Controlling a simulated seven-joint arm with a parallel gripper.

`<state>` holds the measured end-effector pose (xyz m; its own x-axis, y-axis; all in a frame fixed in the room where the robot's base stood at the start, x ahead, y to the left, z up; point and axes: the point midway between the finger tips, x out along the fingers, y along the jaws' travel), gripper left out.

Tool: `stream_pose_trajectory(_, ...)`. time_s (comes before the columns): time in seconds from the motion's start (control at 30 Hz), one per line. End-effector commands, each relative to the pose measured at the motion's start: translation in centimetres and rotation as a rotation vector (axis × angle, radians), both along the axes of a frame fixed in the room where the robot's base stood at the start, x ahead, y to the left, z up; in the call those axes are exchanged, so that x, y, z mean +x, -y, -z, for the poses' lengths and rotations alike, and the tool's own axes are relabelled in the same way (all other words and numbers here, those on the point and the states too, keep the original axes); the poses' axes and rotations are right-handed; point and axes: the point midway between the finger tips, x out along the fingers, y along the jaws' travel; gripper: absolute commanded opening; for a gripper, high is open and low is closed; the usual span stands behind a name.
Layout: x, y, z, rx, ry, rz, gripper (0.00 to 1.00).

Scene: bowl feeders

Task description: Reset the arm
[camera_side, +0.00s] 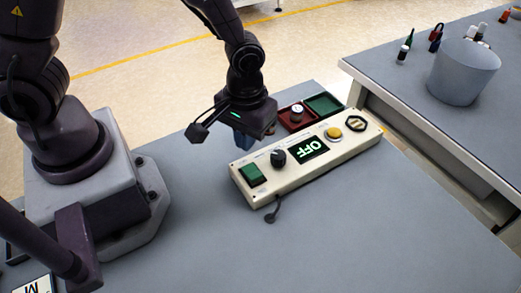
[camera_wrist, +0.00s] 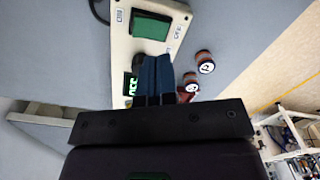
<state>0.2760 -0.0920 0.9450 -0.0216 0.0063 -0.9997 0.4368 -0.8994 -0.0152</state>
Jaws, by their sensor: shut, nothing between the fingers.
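My gripper (camera_side: 243,141) hangs just behind the left part of a cream control box (camera_side: 300,180) on the grey table. Its blue fingers are shut together and empty. They also show in the wrist view (camera_wrist: 155,72), in front of the box's dark knob. The green switch also shows in the wrist view (camera_wrist: 151,26). The fingertips appear apart from the box, but the gap is hard to judge.
A red tray (camera_side: 284,120) and a green tray (camera_side: 323,104) sit behind the box. Two small labelled cylinders (camera_wrist: 205,62) (camera_wrist: 190,86) show in the wrist view. A grey bucket (camera_side: 463,75) and several bottles stand on the right-hand table. The front of my table is clear.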

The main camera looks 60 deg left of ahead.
Motion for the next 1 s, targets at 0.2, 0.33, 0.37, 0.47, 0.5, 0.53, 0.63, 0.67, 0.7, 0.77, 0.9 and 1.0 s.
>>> stream_pose_trajectory(0.2,-2.2,-1.1,-3.3,-0.005,-0.061,0.271,0.00)
stream_pose_trajectory(0.33,-2.7,-2.1,-6.9,-0.022,-0.019,0.377,0.00)
stream_pose_trajectory(0.37,-2.9,-2.5,-7.7,-0.025,-0.005,0.398,0.00)
stream_pose_trajectory(0.47,-3.5,-3.6,-10.9,-0.028,0.057,0.463,0.00)
stream_pose_trajectory(0.5,-3.8,-4.1,-12.1,-0.025,0.086,0.485,0.00)
stream_pose_trajectory(0.53,-4.1,-4.5,-13.1,-0.022,0.110,0.501,0.00)
stream_pose_trajectory(0.63,-5.2,-5.9,-16.0,-0.003,0.196,0.535,0.00)
stream_pose_trajectory(0.67,-5.6,-6.2,-16.8,0.006,0.223,0.541,0.00)
stream_pose_trajectory(0.7,-6.0,-6.7,-17.8,0.017,0.258,0.544,0.00)
stream_pose_trajectory(0.77,-6.7,-7.3,-19.2,0.036,0.312,0.537,0.00)
stream_pose_trajectory(0.9,-7.6,-8.4,-21.6,0.074,0.427,0.490,0.00)
stream_pose_trajectory(1.0,-7.9,-8.9,-22.6,0.092,0.481,0.465,0.00)
